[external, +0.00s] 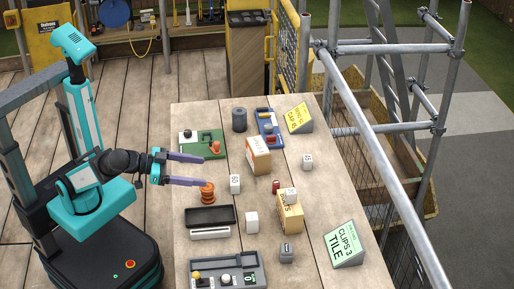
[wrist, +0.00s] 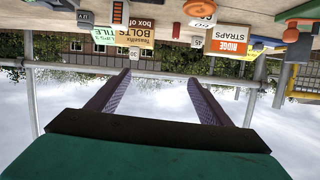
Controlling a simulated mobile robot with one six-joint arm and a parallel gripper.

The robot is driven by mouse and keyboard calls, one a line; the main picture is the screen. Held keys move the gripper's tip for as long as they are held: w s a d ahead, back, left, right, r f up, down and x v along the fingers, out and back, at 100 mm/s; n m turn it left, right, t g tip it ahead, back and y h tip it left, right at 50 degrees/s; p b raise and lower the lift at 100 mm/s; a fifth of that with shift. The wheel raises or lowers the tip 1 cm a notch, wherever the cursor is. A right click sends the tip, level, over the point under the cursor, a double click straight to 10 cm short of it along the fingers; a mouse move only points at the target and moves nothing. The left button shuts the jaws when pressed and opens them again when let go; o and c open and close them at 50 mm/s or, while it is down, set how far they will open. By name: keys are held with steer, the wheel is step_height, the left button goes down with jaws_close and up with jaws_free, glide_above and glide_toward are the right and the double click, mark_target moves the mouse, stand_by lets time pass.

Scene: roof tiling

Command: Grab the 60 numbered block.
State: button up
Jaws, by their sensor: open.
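My gripper (external: 203,171) is open and empty, level above the left part of the table; it also shows in the wrist view (wrist: 159,77), its fingers apart with nothing between them. A white numbered block (external: 235,183) stands just right of the fingertips; its digits are too small to read surely.
An orange spool (external: 207,193) stands close to the lower finger.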

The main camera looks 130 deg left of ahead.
mark_target(235, 184)
steer(key=s+a+f+n+g+b, duration=0.2)
steer(key=s+a+f+g+b, duration=0.1)
steer(key=f, duration=0.4)
steer(key=shift+s+a+f+n+b, duration=0.3)
steer(key=shift+s+a+f+b, duration=0.25)
steer(key=shift+s, duration=0.4)
steer(key=shift+a+r, duration=0.15)
steer(key=shift+p+x, duration=0.65)
steer(key=shift+x, duration=3.6)
